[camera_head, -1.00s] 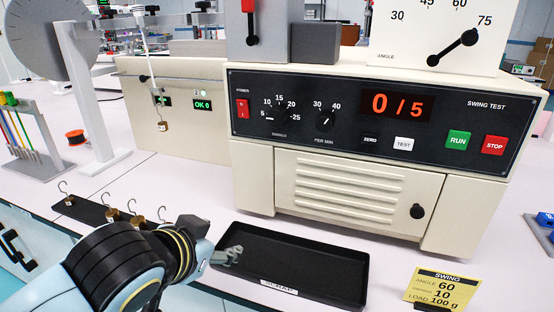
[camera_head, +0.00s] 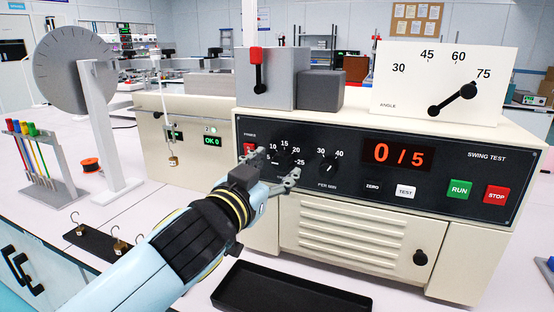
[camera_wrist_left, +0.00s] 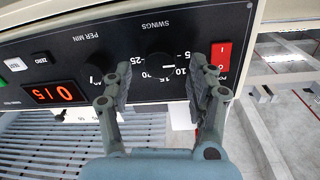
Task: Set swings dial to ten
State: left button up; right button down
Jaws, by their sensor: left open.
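The swings dial (camera_head: 277,161) is a black knob on the dark front panel, with marks from 5 to 25 around it. The red display (camera_head: 396,155) reads 0 / 5. My left gripper (camera_head: 279,163) is open in front of the dial. In the left wrist view its fingers (camera_wrist_left: 160,75) stand on either side of the knob; whether they touch it I cannot tell. My right gripper is not in view.
The red power switch (camera_head: 249,149) is close to the left finger. The per-minute dial (camera_head: 327,163) is just right of the other finger. Green RUN (camera_head: 459,190) and red STOP (camera_head: 495,195) buttons are farther right. A black tray (camera_head: 290,290) lies below.

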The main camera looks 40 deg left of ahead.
pick_arm(q)
jog(key=shift+w+a, duration=0.15)
jog(key=shift+w, duration=0.7)
jog(key=c, duration=1.1)
jog(key=shift+c, duration=0.2)
